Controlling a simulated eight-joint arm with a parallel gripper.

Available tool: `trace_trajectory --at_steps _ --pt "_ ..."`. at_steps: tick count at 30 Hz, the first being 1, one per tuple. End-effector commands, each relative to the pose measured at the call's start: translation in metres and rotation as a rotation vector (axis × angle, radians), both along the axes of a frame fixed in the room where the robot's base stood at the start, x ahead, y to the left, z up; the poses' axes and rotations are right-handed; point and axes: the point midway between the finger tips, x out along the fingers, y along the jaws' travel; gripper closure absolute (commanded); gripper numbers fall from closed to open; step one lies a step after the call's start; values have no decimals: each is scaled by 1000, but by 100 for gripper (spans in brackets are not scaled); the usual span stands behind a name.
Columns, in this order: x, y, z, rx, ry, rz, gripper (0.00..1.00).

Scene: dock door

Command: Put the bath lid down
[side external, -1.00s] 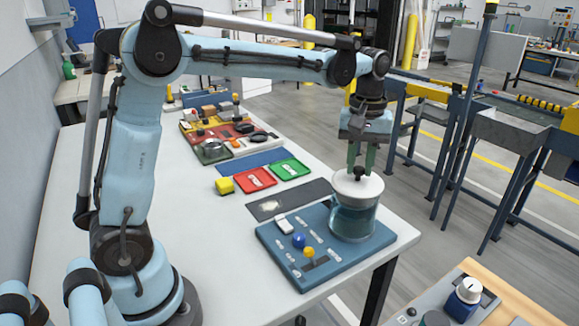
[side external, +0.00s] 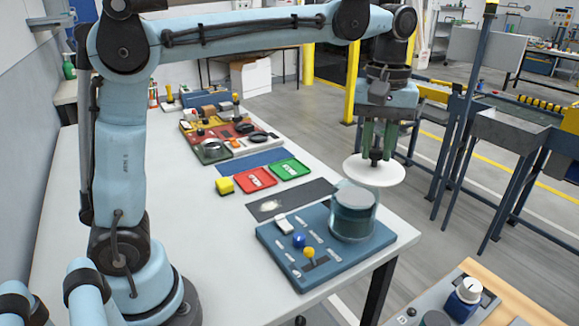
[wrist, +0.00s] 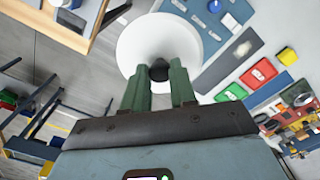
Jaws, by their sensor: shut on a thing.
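The bath lid (side external: 374,172) is a white disc with a dark knob. My gripper (side external: 375,155) is shut on the knob and holds the lid in the air, above and a little right of the bath. The bath (side external: 354,219) is a clear round vessel with bluish contents on the blue board (side external: 285,240), near the table's right corner. Its top is uncovered. In the wrist view the lid (wrist: 150,35) lies beyond the green fingers of my gripper (wrist: 159,72), with the knob between their tips.
A dark mat (side external: 290,200) with a pale patch lies behind the blue board. A red tray (side external: 255,179), a green tray (side external: 289,169) and a yellow block (side external: 224,186) stand behind it. The white table (side external: 190,240) is bare at the left. Floor lies beyond its right edge.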

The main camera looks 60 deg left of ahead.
Motion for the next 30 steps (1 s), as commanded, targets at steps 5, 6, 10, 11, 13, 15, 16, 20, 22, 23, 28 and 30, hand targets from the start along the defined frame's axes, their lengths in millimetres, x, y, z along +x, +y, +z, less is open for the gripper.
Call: trace_trajectory --at_steps 5,6,10,11,13,15,16,20,22,23,28,30 --pt "39 78 -31 1 -1 13 100" --pt "45 95 -39 1 -1 13 100" --pt "58 152 -62 1 -1 11 100" --pt "59 164 -67 1 -1 10 100" --pt "61 189 -78 1 -1 9 100" --pt "61 211 -88 1 -1 7 100" --pt "61 218 -91 1 -1 7 100" --pt "59 242 -102 1 -1 3 100" --pt "59 248 -106 1 -1 1 100" --pt "59 250 -109 1 -1 1 100" --pt "58 251 -136 1 -1 0 100" --pt "59 251 -149 1 -1 0 100"
